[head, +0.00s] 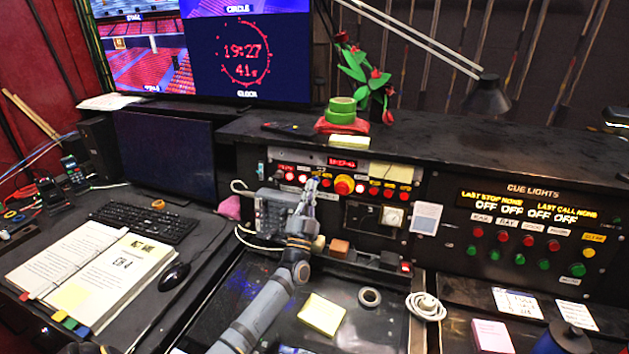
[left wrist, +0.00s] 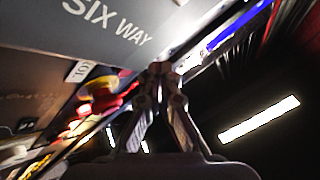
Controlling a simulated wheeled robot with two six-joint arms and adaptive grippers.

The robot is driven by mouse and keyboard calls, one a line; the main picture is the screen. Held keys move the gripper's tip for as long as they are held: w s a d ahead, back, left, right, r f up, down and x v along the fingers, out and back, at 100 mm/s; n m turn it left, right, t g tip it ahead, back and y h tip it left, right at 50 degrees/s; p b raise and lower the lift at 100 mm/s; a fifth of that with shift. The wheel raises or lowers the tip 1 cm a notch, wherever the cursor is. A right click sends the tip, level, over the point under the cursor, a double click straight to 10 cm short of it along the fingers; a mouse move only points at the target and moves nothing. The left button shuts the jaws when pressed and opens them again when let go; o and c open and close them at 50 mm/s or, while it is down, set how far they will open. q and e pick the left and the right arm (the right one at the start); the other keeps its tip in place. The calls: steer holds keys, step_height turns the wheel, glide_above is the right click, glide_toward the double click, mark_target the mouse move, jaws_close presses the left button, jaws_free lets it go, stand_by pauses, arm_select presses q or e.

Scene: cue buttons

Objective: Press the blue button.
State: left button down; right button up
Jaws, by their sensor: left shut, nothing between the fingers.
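I cannot make out a clear blue button in either view. My left gripper (head: 311,184) is shut and empty, its tips in front of the upper control panel, near its row of red buttons. A large red button with a yellow collar (head: 344,185) is just right of the tips. In the left wrist view the shut fingers (left wrist: 163,70) point at a dark panel face lettered "SIX WAY", with red and yellow buttons (left wrist: 100,92) to the left. The fingers hide part of the panel; contact cannot be told. My right gripper is not in view.
The cue lights panel (head: 520,235) on the right has red, green and yellow buttons. A keyboard (head: 145,221), open binder (head: 90,270) and mouse (head: 173,276) lie left. A tape roll (head: 370,297) lies on the desk.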

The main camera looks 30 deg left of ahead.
arm_select(q)
steer(key=s+p, duration=0.3)
steer(key=s+d+p, duration=0.1)
steer(key=shift+s+d+r+p, duration=0.1)
steer(key=shift+s+r+p, duration=0.25)
steer(key=shift+s+p, duration=0.05)
steer(key=shift+f, duration=0.1)
stand_by(0.7)
